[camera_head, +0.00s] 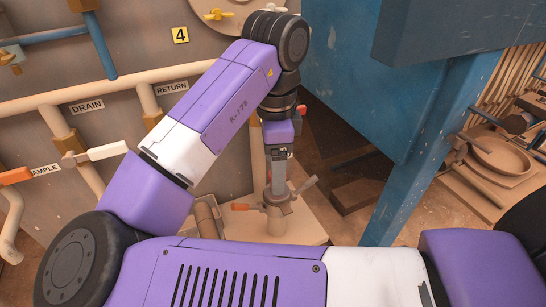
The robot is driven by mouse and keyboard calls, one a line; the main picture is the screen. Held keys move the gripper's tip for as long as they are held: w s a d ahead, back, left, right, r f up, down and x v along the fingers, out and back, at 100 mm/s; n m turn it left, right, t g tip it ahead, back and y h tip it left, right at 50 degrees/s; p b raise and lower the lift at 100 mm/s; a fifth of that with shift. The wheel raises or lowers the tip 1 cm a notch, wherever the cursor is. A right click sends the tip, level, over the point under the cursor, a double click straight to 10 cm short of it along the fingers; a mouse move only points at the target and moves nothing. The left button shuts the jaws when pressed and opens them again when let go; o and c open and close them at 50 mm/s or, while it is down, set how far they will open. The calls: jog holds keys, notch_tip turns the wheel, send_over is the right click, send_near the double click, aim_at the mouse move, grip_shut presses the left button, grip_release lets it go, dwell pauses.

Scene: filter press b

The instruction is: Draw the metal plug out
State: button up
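My gripper (279,192) points down at the end of my purple and white arm, right of the middle of the head view. Its fingertips are at the top of a small upright metal fitting (276,222) with side handles, one of them orange-tipped (240,207). The metal plug cannot be told apart from this fitting and the fingers. I cannot tell whether the fingers are open or closed on anything.
The fitting stands on a pale ledge (305,228). Behind are pipes labelled DRAIN (88,106) and RETURN (171,87). A blue post (425,160) stands at right. A white-handled valve (100,153) is at left. My arm covers the lower foreground.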

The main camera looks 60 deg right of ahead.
jog(key=shift+f, duration=2.9)
jog(key=shift+r, duration=0.1)
grip_shut()
